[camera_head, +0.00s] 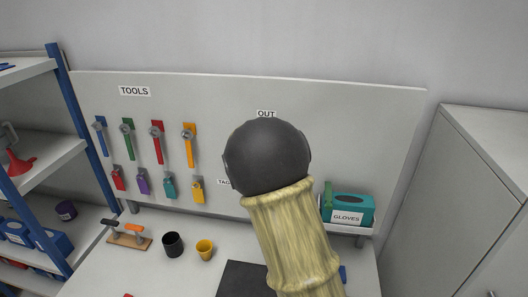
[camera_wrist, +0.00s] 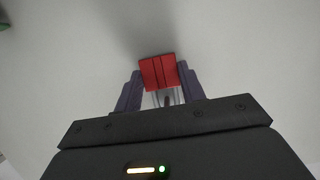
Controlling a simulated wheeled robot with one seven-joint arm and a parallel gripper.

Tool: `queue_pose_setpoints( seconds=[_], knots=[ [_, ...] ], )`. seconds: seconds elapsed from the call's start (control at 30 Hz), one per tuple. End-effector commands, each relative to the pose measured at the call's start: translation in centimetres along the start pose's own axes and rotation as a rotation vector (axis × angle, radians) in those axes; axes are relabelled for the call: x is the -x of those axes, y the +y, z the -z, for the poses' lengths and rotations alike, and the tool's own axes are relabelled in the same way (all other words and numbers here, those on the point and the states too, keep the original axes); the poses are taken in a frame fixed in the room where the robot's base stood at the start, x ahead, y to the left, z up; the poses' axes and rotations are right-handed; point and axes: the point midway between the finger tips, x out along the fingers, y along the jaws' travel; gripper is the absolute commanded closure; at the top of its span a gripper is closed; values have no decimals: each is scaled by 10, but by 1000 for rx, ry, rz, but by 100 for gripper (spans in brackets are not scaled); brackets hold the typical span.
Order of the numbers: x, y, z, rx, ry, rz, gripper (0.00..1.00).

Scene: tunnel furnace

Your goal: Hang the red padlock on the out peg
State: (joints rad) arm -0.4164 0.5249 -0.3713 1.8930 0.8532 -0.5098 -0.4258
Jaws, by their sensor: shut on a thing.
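In the wrist view my gripper (camera_wrist: 160,88) is shut on a red block-shaped body, the red padlock (camera_wrist: 157,72), with thin grey bars, seemingly its shackle, between the dark fingers. Pale board surface fills the view beyond it. In the head view my arm covers the gripper and the held padlock. The OUT label (camera_head: 266,114) shows on the board just above my arm's dark round joint. The out peg is hidden there. Another red padlock-like piece (camera_head: 118,179) hangs in the lower row at the left.
The pale board (camera_head: 365,130) holds several coloured tools under the TOOLS label (camera_head: 135,91). A GLOVES box (camera_head: 348,208) sits on a small shelf at the right. A black cup (camera_head: 173,245) and a yellow cup (camera_head: 205,250) stand on the bench. Cabinet (camera_head: 480,190) at right.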

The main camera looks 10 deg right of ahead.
Motion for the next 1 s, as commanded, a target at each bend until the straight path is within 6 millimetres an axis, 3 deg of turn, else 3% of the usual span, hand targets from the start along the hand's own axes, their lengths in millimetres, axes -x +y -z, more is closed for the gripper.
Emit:
queue_pose_setpoints(
  seconds=[0.2,0.23,0.33,0.57,0.7,1.0],
  knots=[
    [0,0,1,-1,1,0,80],
    [0,0,1,-1,2,0,56],
    [0,0,1,-1,1,0,37],
    [0,0,0,0,-1,0,33],
    [0,0,0,0,-1,0,9],
    [1,0,0,0,0,0,9]
  ],
)
